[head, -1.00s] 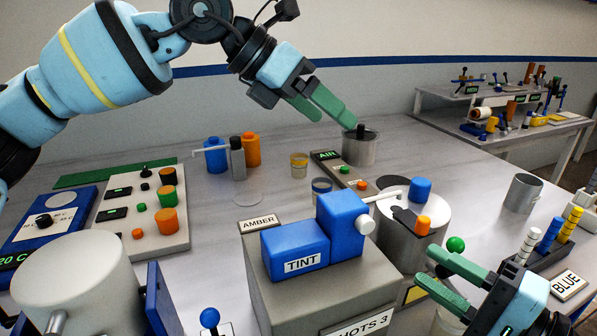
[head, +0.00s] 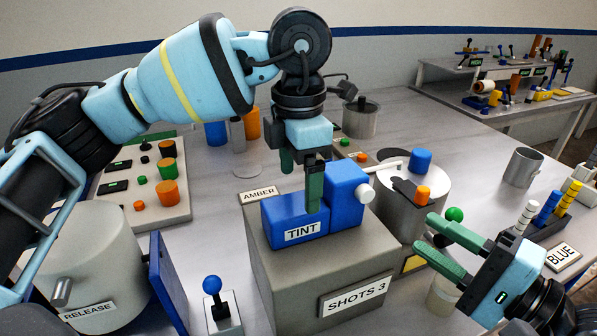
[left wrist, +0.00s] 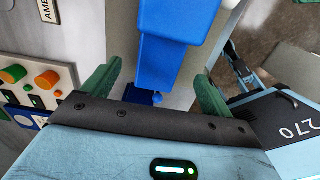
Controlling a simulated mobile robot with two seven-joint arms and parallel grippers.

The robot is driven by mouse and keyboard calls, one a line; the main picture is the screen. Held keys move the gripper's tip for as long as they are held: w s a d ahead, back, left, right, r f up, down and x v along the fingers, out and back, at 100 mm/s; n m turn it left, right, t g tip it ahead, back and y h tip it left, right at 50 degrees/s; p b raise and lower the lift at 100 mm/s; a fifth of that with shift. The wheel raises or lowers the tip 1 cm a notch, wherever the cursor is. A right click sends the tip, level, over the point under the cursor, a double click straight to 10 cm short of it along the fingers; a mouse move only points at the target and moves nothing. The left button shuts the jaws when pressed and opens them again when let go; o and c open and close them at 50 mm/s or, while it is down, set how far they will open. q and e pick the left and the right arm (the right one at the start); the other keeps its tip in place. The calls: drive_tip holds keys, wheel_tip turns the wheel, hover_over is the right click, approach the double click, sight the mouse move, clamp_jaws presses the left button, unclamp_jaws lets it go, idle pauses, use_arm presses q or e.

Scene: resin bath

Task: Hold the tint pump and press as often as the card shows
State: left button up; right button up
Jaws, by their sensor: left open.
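The blue tint pump (head: 296,230), labelled TINT, sits on a grey block (head: 300,283) with a taller blue part at its right and a white knob. The card (head: 357,295) on the block's front reads SHOTS 3. My left gripper (head: 300,190) is open and points down at the pump; one finger hangs in front of the pump's blue body, and the other is partly hidden behind. In the left wrist view the blue pump (left wrist: 168,60) lies between the two spread green fingers. My right gripper (head: 424,232) is open and empty at the right, near a green ball (head: 454,214).
A grey can (head: 400,240) with blue and orange knobs stands right of the pump. A blue-knobbed lever (head: 212,284) and a large drum labelled RELEASE (head: 90,260) are at the left front. A button panel (head: 150,185) is behind them.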

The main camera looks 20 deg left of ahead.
sight(298, 202)
use_arm(q)
drive_tip(key=shift+f, duration=3.8)
drive_tip(key=shift+c, duration=0.4)
drive_tip(key=c, duration=1.2)
use_arm(e)
drive_tip(key=shift+c, duration=0.5)
clamp_jaws()
